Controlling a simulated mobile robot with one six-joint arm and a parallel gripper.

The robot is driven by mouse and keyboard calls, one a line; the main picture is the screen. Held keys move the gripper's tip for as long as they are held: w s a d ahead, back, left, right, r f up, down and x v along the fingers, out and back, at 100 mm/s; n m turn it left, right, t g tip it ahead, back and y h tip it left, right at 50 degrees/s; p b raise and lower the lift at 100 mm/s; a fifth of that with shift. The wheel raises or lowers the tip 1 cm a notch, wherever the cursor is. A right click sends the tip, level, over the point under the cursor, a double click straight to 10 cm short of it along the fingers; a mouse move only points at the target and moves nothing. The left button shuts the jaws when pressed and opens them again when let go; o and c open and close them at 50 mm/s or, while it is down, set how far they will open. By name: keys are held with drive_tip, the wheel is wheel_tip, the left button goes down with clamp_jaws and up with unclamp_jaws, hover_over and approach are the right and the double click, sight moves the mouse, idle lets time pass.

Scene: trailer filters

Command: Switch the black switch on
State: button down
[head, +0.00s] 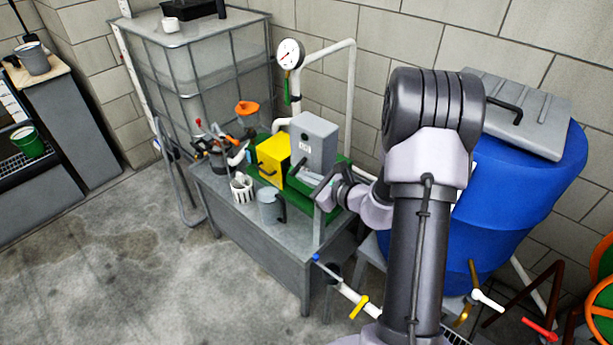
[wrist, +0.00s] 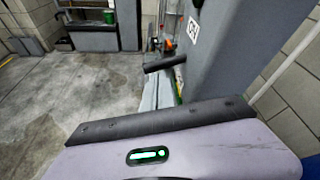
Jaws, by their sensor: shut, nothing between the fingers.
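The black switch (wrist: 165,63) is a short dark lever that juts left from the grey box (wrist: 235,50), just below a white label. In the head view the lever (head: 298,166) shows small and dark on the front of the grey box (head: 318,138), under the label. My gripper (head: 325,190) is beside the lower right of the box, partly hidden by my own wrist. In the wrist view my gripper (wrist: 165,118) fills the bottom, with the lever beyond it and a visible gap in the picture. It is shut and empty; I cannot tell whether it touches the box.
A yellow box (head: 272,160) and green machinery stand left of the grey box on the metal table (head: 275,238). A blue tank (head: 520,205) stands right. The left floor is clear.

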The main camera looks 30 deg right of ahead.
drive_tip(key=shift+r+m+p, duration=0.25)
drive_tip(key=shift+m+p, duration=0.05)
drive_tip(key=shift+p, duration=0.2)
drive_tip(key=m+p, duration=0.1)
drive_tip(key=p, duration=0.1)
drive_tip(key=r+m+y+p, duration=0.1)
drive_tip(key=p, duration=0.1)
drive_tip(key=shift+s+a+r+g+y, duration=0.1)
drive_tip(key=shift+a+r+g+y, duration=0.1)
drive_tip(key=shift+r+g+y, duration=0.15)
drive_tip(key=shift+r+m+y+p, duration=0.15)
drive_tip(key=shift+m+y+p, duration=0.2)
drive_tip(key=shift+m+p, duration=0.55)
drive_tip(key=shift+r+p, duration=0.55)
drive_tip(key=shift+r, duration=0.35)
